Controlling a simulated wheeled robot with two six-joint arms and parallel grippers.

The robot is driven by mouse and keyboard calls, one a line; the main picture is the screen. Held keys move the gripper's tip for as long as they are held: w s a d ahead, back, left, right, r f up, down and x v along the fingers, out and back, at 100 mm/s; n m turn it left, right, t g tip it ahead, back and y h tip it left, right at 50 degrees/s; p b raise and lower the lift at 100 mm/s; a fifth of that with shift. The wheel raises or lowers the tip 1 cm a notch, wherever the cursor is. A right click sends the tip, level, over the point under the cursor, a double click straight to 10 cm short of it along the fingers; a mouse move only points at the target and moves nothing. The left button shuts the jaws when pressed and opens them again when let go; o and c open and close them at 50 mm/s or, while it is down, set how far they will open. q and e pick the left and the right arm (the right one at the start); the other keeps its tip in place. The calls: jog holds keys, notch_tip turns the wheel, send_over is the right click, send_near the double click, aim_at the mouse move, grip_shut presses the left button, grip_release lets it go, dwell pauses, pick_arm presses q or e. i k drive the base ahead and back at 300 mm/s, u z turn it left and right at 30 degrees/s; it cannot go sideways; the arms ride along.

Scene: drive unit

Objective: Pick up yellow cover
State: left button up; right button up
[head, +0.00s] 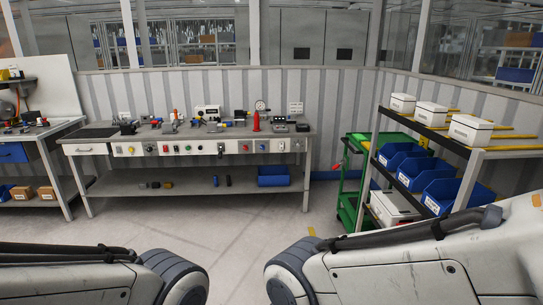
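I cannot make out a thing that is clearly a yellow cover. Small yellow bits show among the parts on the long workbench (190,139), too small to tell what they are. Long yellow strips (512,148) lie on the top level of the shelf rack at the right. Parts of my two arms show at the bottom left and bottom right. Neither gripper is in view.
The shelf rack (372,165) holds white boxes (470,130) and blue bins (440,195). A green cart (346,200) stands beside it. Another bench (45,137) is at the left. A blue bin (273,176) sits under the workbench. The floor (225,228) ahead is clear.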

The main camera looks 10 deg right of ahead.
aim_at(367, 145)
jog(key=z, duration=0.4)
jog(key=i, duration=1.9)
jog(key=z, duration=0.35)
jog(key=i, duration=1.3)
jog(key=u, duration=0.7)
jog(key=i, duration=0.9)
jog(key=z, duration=0.45)
jog(key=i, duration=0.65)
jog(key=z, duration=0.4)
